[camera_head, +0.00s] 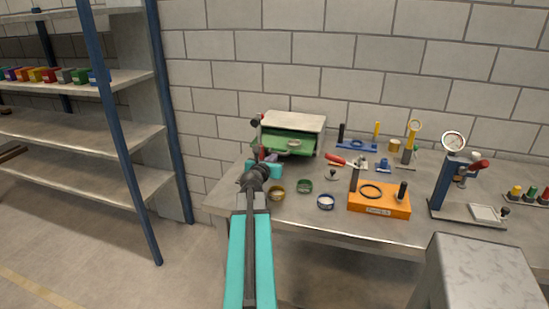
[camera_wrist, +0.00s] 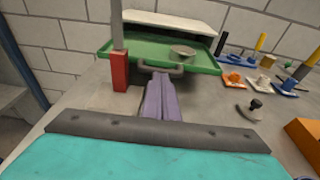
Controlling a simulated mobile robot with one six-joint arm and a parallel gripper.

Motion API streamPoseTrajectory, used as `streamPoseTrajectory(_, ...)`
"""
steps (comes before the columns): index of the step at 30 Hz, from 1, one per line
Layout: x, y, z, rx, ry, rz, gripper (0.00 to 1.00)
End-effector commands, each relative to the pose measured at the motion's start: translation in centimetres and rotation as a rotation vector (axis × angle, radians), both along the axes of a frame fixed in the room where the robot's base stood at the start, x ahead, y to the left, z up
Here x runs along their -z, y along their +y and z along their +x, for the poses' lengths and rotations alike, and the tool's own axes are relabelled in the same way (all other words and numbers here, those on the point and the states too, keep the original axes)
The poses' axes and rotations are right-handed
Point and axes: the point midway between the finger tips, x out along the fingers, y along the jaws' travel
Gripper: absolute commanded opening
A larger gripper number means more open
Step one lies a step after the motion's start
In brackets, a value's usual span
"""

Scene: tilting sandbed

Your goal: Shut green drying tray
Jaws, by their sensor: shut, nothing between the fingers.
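The green drying tray (camera_head: 282,150) is pulled out of the front of a pale box-shaped housing (camera_head: 297,121) at the back left of the bench. In the wrist view, the tray (camera_wrist: 150,52) extends toward me, with a grey bar handle (camera_wrist: 161,68) on its front edge. A small round grey piece (camera_wrist: 183,51) lies in the tray. My gripper (camera_wrist: 161,76) has its purple fingers together and empty. Their tips are at the handle, just in front of it or touching; I cannot tell which.
A grey post with a red block (camera_wrist: 119,71) stands close left of my fingers. Several rings, including a green ring (camera_head: 304,186), lie on the bench right of my arm. An orange fixture (camera_head: 379,206) and a gauge press (camera_head: 455,180) stand farther right. Shelves (camera_head: 80,120) stand left.

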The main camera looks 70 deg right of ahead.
Motion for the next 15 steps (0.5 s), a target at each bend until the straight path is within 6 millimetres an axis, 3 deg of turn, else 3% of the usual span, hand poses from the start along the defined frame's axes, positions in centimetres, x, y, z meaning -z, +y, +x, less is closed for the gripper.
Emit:
streamPoseTrajectory(6, 0.3, -1.8, 0.1, 0.001, 0.0, 0.001, 0.0)
streamPoseTrajectory(15, 0.5, -2.4, 0.1, 0.001, 0.0, 0.0, 0.0)
